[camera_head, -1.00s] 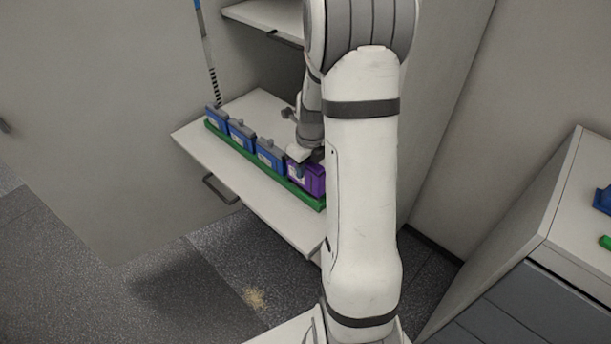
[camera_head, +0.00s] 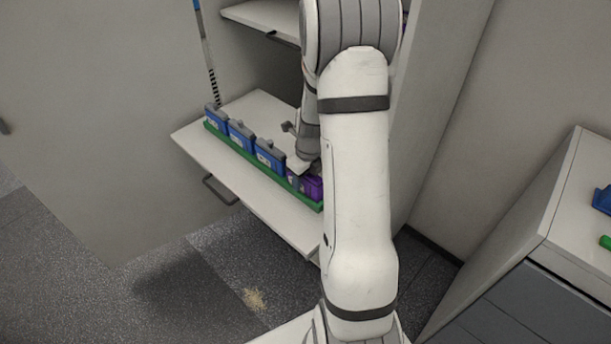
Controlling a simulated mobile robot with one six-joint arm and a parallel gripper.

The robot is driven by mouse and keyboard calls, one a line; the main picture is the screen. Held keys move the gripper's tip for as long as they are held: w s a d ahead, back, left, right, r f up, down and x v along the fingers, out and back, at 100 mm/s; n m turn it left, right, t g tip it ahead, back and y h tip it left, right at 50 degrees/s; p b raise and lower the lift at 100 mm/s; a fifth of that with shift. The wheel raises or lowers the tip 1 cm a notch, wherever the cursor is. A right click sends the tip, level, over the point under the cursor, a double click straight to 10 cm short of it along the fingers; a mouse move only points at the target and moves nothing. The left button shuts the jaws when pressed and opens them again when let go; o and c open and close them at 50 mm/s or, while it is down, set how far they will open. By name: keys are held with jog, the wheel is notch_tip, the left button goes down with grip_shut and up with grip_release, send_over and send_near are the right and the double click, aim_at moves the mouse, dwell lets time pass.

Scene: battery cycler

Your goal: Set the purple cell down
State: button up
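The purple cell (camera_head: 313,187) is at the near right end of the green tray (camera_head: 240,155), in line with the blue cells. It sits lower than a moment ago, about level with the tray. My gripper (camera_head: 300,166) is over its top. The arm hides part of the cell, and the fingers are too small and covered to show whether they are shut on it. I cannot tell whether the cell rests fully in the tray.
Several blue cells (camera_head: 270,155) with grey tops stand in the tray on the pulled-out white shelf (camera_head: 262,205). A white cabinet (camera_head: 565,215) with blue and green items on top stands at right. Another shelf (camera_head: 268,17) is above.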

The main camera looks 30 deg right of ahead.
jog(key=r, duration=0.7)
jog(key=s+r, duration=0.1)
jog(key=r, duration=0.3)
jog(key=shift+s+d+r, duration=0.1)
jog(key=shift+d+r, duration=0.05)
jog(key=shift+d, duration=0.1)
jog(key=shift+r, duration=0.35)
jog(key=shift+s+a+r+n, duration=0.15)
jog(key=shift+a+r+n, duration=0.05)
jog(key=shift+r+n, duration=0.1)
jog(key=s+a+r+n, duration=0.3)
jog(key=s+n, duration=0.3)
jog(key=n, duration=0.4)
jog(key=s+a+r+n+t, duration=0.1)
jog(key=s+a+r+n, duration=0.1)
jog(key=s+a+n, duration=0.4)
jog(key=s+a+r+n, duration=0.3)
jog(key=s+a+n, duration=0.1)
jog(key=n, duration=1.1)
jog(key=shift+s+a+r, duration=0.3)
jog(key=shift+s+r, duration=0.05)
jog(key=shift+s, duration=0.55)
